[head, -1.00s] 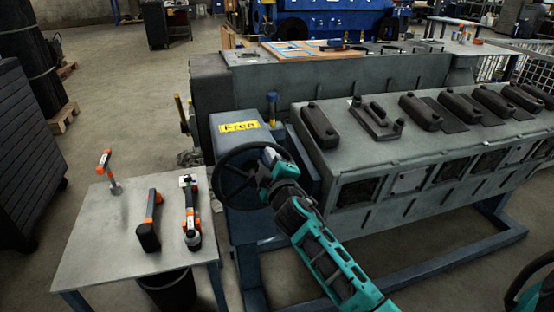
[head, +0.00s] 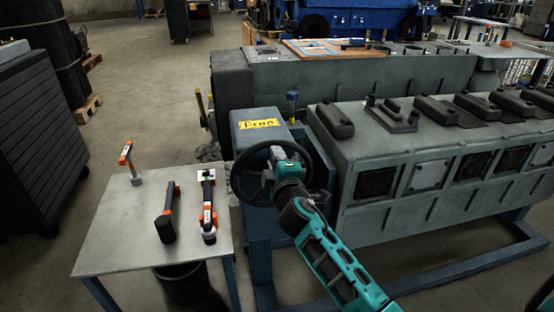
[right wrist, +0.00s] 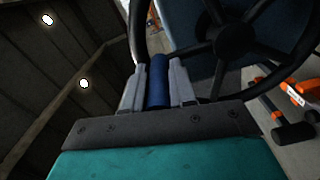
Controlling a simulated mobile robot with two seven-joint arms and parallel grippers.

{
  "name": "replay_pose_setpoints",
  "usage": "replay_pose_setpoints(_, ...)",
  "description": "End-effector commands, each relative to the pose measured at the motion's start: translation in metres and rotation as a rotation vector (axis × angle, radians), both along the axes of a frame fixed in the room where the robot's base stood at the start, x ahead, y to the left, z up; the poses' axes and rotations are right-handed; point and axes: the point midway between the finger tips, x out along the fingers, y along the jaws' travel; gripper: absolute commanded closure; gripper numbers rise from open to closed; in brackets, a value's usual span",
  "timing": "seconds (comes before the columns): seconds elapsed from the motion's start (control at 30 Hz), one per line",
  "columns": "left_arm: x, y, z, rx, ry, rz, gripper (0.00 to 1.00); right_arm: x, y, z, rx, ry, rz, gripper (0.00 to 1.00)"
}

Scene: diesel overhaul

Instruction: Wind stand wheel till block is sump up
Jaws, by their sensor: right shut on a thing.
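The stand wheel (head: 237,178) is a dark spoked handwheel on the near face of the blue-grey stand housing (head: 252,135). My right gripper (head: 272,176) reaches in front of the wheel. In the right wrist view its fingers (right wrist: 158,88) are shut on a blue cylindrical handle (right wrist: 158,93) beside the wheel's rim and spokes (right wrist: 222,40). The arm and gripper hide part of the wheel in the head view. The long grey engine block (head: 400,158) lies in the stand right of the wheel, with several dark covers (head: 436,108) on its upper face. My left gripper is out of view.
A yellow label (head: 259,123) reading "Free" is on the housing. A blue-topped lever (head: 292,98) stands behind it. A small table (head: 115,245) at the left holds several orange-and-black tools (head: 167,215). A dark bin (head: 190,285) is beneath it. A dark cabinet (head: 38,150) stands far left.

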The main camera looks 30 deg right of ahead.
Motion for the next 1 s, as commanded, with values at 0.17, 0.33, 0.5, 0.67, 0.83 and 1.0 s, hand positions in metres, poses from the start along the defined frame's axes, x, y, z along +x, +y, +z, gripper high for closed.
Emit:
replay_pose_setpoints(0.17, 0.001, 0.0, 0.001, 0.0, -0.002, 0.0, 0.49, 0.001, 0.003, 0.004, 0.004, -0.009, 0.01, 0.67)
replay_pose_setpoints(0.33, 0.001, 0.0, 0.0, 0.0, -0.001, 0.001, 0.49, 0.0, 0.002, 0.002, 0.003, -0.005, 0.005, 0.51)
replay_pose_setpoints(0.5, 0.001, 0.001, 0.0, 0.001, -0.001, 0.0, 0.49, 0.0, 0.001, 0.001, 0.003, -0.002, 0.003, 0.49)
replay_pose_setpoints(0.67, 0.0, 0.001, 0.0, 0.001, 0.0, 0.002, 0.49, -0.003, 0.001, 0.0, 0.002, -0.001, 0.002, 0.49)
replay_pose_setpoints(0.83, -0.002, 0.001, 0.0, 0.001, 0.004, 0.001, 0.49, -0.023, 0.006, -0.001, 0.003, 0.0, 0.003, 0.49)
replay_pose_setpoints(1.0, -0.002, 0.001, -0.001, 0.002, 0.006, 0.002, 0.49, -0.058, 0.015, -0.002, 0.004, 0.002, 0.003, 0.49)
